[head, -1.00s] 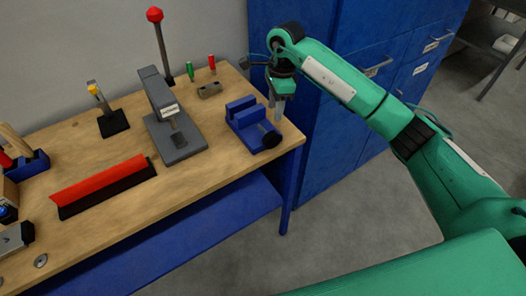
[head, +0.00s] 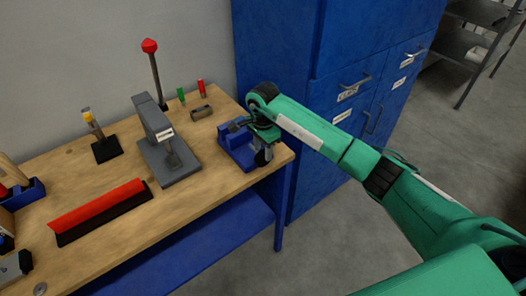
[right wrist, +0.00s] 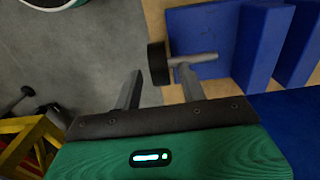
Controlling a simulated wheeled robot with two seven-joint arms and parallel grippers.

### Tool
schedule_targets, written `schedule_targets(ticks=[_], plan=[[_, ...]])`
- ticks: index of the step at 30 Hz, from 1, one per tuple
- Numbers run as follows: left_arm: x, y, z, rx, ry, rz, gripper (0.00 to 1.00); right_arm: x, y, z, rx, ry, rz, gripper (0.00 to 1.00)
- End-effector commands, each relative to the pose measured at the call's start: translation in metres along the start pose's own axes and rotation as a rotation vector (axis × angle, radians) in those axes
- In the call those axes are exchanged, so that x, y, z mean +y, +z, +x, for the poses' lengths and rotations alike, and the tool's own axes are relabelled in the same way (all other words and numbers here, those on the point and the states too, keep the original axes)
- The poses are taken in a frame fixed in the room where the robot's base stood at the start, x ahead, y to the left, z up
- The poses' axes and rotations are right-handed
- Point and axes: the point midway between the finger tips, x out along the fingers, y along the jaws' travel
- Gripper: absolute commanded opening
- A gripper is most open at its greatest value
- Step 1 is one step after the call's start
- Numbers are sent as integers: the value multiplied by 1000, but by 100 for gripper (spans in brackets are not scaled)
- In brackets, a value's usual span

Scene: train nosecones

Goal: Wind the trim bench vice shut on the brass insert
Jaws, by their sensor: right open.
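The blue bench vice (head: 236,150) stands at the right front corner of the wooden bench, partly hidden by my right gripper (head: 263,157). In the right wrist view the vice's blue body (right wrist: 203,38) fills the upper right. Its grey screw rod (right wrist: 195,59) ends in a black knob (right wrist: 157,63). My right gripper (right wrist: 161,84) is open, with one finger on each side of the knob in the picture. I cannot tell whether the fingers touch it. I cannot make out a brass insert in the vice. My left gripper is not in view.
On the bench (head: 205,200) stand a grey press (head: 170,150) with a red-knobbed lever, a small grey-brown block (head: 201,112), green and red pins, and a red bar (head: 98,205). Blue cabinets (head: 300,60) stand close behind and right of the vice.

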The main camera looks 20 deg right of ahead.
Motion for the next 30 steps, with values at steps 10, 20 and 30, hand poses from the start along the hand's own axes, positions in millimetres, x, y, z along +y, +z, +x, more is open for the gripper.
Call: schedule_targets(ticks=[10, 20, 30], plan=[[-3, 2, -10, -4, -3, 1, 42, 0, 0, 31, -1, -1, 0, 42], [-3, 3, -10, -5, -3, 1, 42, 0, 0, 32, 0, -1, 0, 26], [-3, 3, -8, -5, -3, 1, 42, 0, -1, 33, -6, -1, 1, 0]])
